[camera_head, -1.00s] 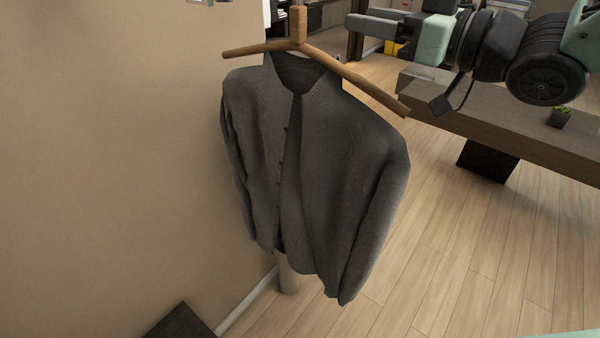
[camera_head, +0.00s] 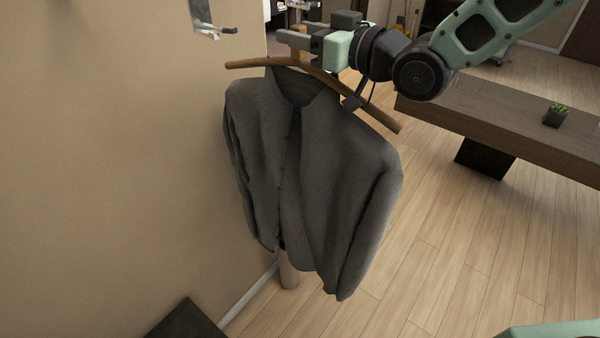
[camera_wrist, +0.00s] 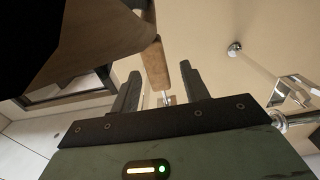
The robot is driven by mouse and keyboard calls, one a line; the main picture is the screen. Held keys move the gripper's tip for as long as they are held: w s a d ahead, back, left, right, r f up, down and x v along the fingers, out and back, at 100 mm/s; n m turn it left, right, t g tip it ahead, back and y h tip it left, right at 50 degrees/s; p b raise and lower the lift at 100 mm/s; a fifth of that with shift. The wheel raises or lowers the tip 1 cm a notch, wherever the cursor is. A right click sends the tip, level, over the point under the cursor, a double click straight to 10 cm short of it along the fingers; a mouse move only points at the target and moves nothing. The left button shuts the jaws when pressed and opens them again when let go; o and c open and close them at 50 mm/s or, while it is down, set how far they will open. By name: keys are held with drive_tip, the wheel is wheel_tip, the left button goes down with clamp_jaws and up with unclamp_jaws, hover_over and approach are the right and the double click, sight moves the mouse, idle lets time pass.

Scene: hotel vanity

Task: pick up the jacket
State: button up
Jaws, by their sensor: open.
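The dark grey jacket (camera_head: 335,190) hangs on a wooden hanger (camera_head: 240,64) beside the beige wall in the head view. My gripper (camera_head: 287,43) is at the top of the hanger, above the collar, reaching in from the right. In the wrist view my gripper (camera_wrist: 160,72) is open, and the hanger's wooden neck (camera_wrist: 155,62) stands between its two fingers. I cannot tell whether either finger touches the wood.
A metal wall hook (camera_head: 205,25) is at the upper left. A brown bench (camera_head: 500,125) with a small plant (camera_head: 556,117) is on the right. The wooden floor (camera_head: 470,240) between is clear.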

drive_tip(key=shift+w+a, duration=0.2)
drive_tip(key=shift+a, duration=0.1)
clamp_jaws()
drive_tip(key=shift+r, duration=0.1)
idle(1.2)
